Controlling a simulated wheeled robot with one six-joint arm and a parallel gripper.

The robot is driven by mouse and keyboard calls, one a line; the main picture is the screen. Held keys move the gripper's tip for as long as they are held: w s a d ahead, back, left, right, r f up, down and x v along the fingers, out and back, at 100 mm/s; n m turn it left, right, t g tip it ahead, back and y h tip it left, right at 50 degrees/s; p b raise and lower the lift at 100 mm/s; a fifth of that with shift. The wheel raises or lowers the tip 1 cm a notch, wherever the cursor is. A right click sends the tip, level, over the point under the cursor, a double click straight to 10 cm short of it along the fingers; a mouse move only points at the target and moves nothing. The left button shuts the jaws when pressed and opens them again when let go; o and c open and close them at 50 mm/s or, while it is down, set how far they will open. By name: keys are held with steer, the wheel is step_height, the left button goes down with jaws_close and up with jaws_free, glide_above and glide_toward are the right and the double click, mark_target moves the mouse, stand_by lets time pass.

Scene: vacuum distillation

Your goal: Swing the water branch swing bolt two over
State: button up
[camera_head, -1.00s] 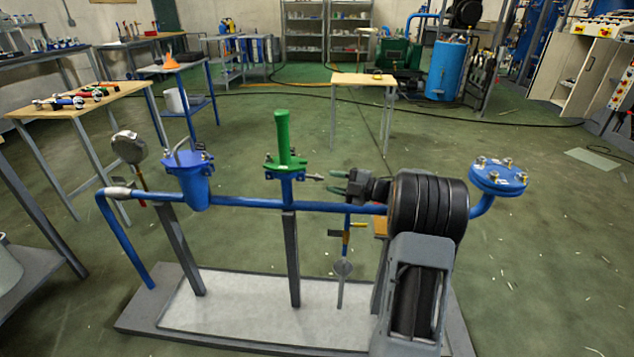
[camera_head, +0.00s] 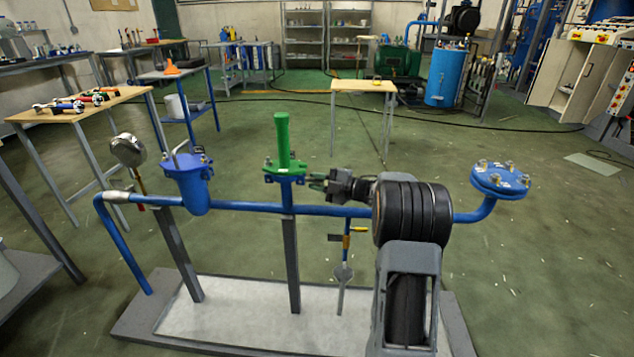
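The water branch is a blue pipe (camera_head: 330,210) on grey posts, running across the stand. Its middle carries a green fitting (camera_head: 284,150) with a green flange over a blue one. A swing bolt on the right side of this flange is mostly hidden by my gripper (camera_head: 317,181). Whether the fingers are closed on the bolt is too small to tell. My arm hides part of the pipe to the right.
A blue bolted flange (camera_head: 499,180) is at the right end. A yellow-handled valve (camera_head: 357,229) hangs below the pipe.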

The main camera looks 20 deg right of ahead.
jaws_close()
steer(key=r+g+h+p, duration=0.1)
steer(key=p, duration=0.3)
steer(key=shift+r+n+p, duration=0.3)
steer(key=shift+r, duration=0.1)
steer(key=r+g+h+p, duration=0.1)
steer(key=g+h+p, duration=0.1)
steer(key=p, duration=0.3)
steer(key=shift+a+p, duration=0.1)
steer(key=shift+p, duration=0.2)
steer(key=shift+w+n+g+h+p, duration=0.1)
steer(key=shift+n+g+h+p, duration=0.4)
steer(key=shift+p, duration=0.75)
steer(key=shift+f+p, duration=0.1)
steer(key=shift+p, duration=0.2)
steer(key=shift+o, duration=1.6)
jaws_free()
steer(key=shift+f, duration=0.1)
